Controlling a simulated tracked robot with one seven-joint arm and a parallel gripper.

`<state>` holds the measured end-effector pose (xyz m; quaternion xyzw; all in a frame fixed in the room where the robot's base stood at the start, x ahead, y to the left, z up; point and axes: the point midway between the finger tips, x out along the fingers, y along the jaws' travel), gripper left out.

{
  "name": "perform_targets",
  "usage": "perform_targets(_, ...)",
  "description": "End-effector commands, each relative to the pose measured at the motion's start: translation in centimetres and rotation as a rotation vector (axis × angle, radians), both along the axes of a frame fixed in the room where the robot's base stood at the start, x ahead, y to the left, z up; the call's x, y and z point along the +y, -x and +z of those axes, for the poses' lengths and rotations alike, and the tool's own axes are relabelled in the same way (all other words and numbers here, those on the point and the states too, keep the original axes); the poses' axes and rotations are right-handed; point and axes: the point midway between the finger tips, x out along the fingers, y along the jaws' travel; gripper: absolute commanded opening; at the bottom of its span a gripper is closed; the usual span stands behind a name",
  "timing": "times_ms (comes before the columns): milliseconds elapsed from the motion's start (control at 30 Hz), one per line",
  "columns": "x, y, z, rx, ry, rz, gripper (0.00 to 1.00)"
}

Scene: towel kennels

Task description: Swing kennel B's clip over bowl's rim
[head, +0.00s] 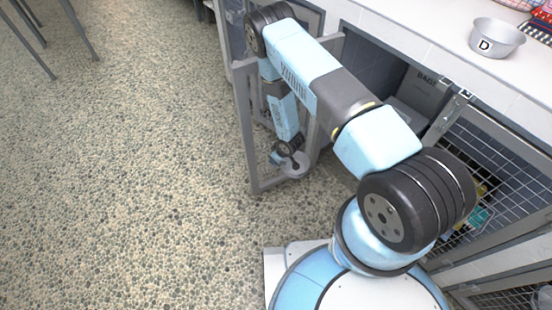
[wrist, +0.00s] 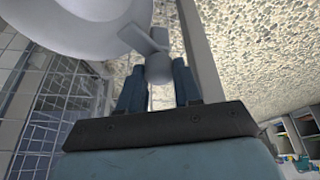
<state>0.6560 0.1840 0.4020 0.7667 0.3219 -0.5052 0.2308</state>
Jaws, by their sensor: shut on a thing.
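The bowl (head: 294,165) sits low at the open kennel door (head: 250,130). In the wrist view the pale round bowl (wrist: 85,22) fills the upper left, its rim curving close to the clip. The grey clip (wrist: 158,66) has a rounded knob and flat arms that reach up toward the rim. One arm appears to overlap the rim's edge; I cannot tell whether it touches. My gripper (wrist: 158,88) is shut on the clip's knob, with a blue finger on each side. In the head view my gripper (head: 283,152) is small and partly hidden beside the bowl.
A metal bowl marked D (head: 496,38) stands on the white counter (head: 400,25). A box marked BAGS (head: 424,92) is inside the open kennel. A mesh door (head: 495,150) is at right. Pebbled floor (head: 120,180) at left is clear, apart from table legs at the top left.

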Motion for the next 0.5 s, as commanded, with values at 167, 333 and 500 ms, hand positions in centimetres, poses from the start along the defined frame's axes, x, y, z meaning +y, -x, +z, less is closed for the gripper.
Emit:
perform_targets(167,-0.36,-0.26,0.03,-0.003,0.004,0.071,0.03)
perform_targets(333,-0.36,-0.25,0.03,-0.002,0.003,0.111,0.03)
perform_targets(500,-0.4,-0.28,0.03,-0.002,0.004,0.124,0.03)
